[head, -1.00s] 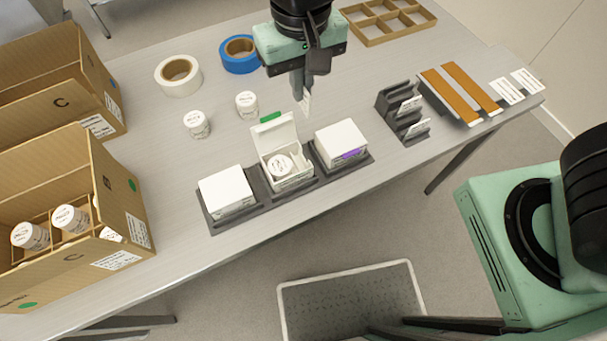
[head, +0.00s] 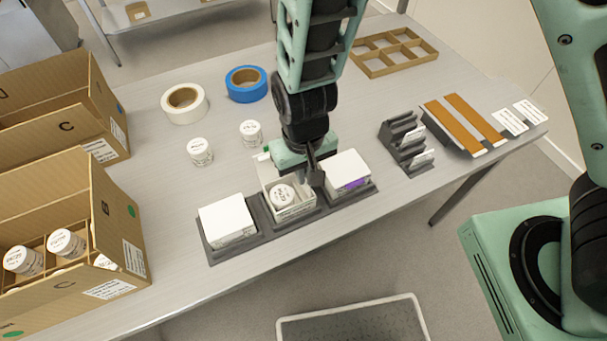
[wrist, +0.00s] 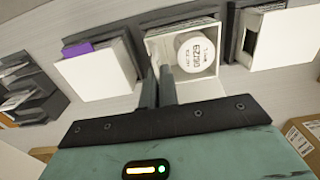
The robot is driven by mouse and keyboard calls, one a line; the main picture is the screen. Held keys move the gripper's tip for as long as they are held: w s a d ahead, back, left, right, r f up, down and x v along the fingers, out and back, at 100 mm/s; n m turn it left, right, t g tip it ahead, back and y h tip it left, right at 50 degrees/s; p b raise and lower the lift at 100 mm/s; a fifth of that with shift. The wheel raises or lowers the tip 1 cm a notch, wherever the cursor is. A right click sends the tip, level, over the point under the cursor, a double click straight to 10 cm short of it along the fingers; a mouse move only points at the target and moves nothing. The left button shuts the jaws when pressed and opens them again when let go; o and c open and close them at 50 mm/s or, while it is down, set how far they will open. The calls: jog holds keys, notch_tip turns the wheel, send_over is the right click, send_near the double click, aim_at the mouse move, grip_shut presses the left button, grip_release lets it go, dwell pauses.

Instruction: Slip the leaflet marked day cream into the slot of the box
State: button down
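The open white box (head: 296,211) stands in the middle place of the dark grey holder (head: 251,235), with a white lidded jar (head: 282,194) inside. The box (wrist: 209,88) and jar (wrist: 194,51) also show in the wrist view. My gripper (head: 316,181) is low at the box's right side in the head view. In the wrist view its two fingers (wrist: 157,72) are close together at the box's side wall, left of the jar. The leaflet seen between them earlier is hidden by the fingers and box; its marking and the slot cannot be made out.
Closed white boxes stand left (head: 226,221) and right (head: 346,169) of the open one, the right one close to my fingers. A dark rack (head: 404,146) holds white leaflets. Two jars, tape rolls (head: 246,84) and cardboard cartons (head: 80,245) are around.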

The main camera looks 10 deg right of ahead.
aim_at(304, 187)
jog(key=shift+f, duration=0.95)
jog(key=shift+f+b, duration=0.4)
jog(key=shift+f, duration=0.25)
jog(key=c, duration=1.7)
grip_release()
notch_tip(304, 187, up, 13)
jog(key=shift+r+p, duration=0.2)
jog(key=shift+p, duration=0.75)
jog(key=s+d+r+n, duration=0.1)
jog(key=s+d+r, duration=0.1)
jog(key=s+r, duration=0.1)
jog(key=s+d+r+n, duration=0.2)
jog(key=s+d+r, duration=0.1)
jog(key=s, duration=0.1)
jog(key=s+d+r+n, duration=0.1)
jog(key=s+d+r, duration=0.2)
jog(key=s+r, duration=0.1)
jog(key=shift+s+d+r+n+y, duration=0.1)
jog(key=shift+d+n+y, duration=0.05)
jog(key=shift+n+y, duration=0.15)
